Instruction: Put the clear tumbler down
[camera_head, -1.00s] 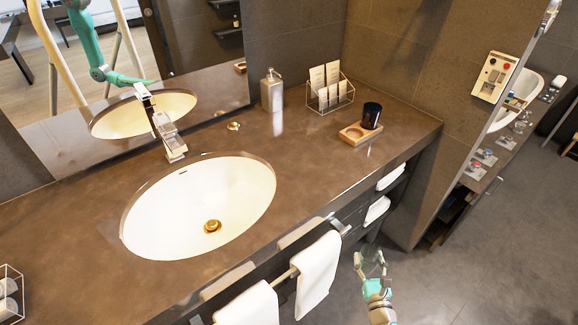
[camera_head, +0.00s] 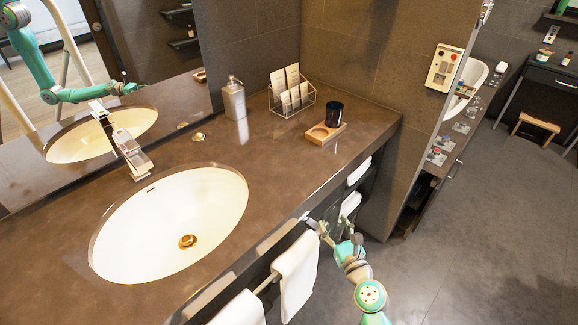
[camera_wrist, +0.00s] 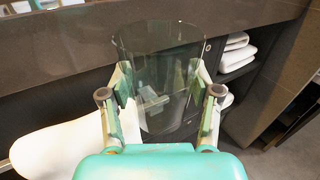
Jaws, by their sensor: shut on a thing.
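The clear tumbler (camera_wrist: 158,75) is see-through and upright in the wrist view, between the two fingers of my gripper (camera_wrist: 160,105). My gripper is shut on it. In the head view my gripper (camera_head: 335,238) is in front of the counter's front edge, beside the hanging towels. The tumbler is hard to make out there against the dark cabinet. The brown counter (camera_head: 255,165) lies behind and above the gripper.
A white sink (camera_head: 165,215) with a faucet (camera_head: 125,150) fills the counter's middle. A soap dispenser (camera_head: 234,100) and a wire rack of cards (camera_head: 292,93) stand at the back. White towels (camera_head: 296,270) hang in front. The counter between sink and tray is clear.

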